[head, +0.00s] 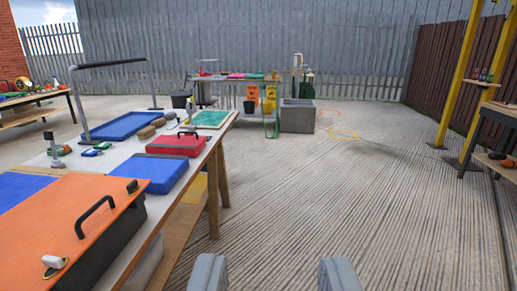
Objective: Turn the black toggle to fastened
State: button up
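A small black toggle (132,187) sits at the far right corner of an orange lid (70,225), on a dark box at the near left. A bit of yellow shows around its foot. It is too small to tell which way it is turned. A white toggle (54,262) is at the lid's near corner, and a black handle (94,216) stands between the two. My gripper (273,276) is at the bottom of the view, its two grey fingers wide apart with nothing between them. It is right of the box and well away from the black toggle.
The box stands on a long table (206,152) with a blue case (152,174), a red case (176,145) and a blue tray (120,126). Another bench (232,79) and a grey tub (297,116) stand farther back. The ribbed floor (340,185) ahead is clear.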

aim_at(131, 187)
jog(key=u, duration=0.5)
jog(key=k+l+u, duration=0.6)
jog(key=k+u, duration=0.2)
jog(key=k+l, duration=0.1)
jog(key=k, duration=0.25)
jog(key=k+l, duration=0.15)
jog(key=k, duration=0.25)
jog(key=i+z, duration=0.15)
jog(key=i, duration=0.95)
jog(key=i+j+z, duration=0.1)
jog(key=i, duration=1)
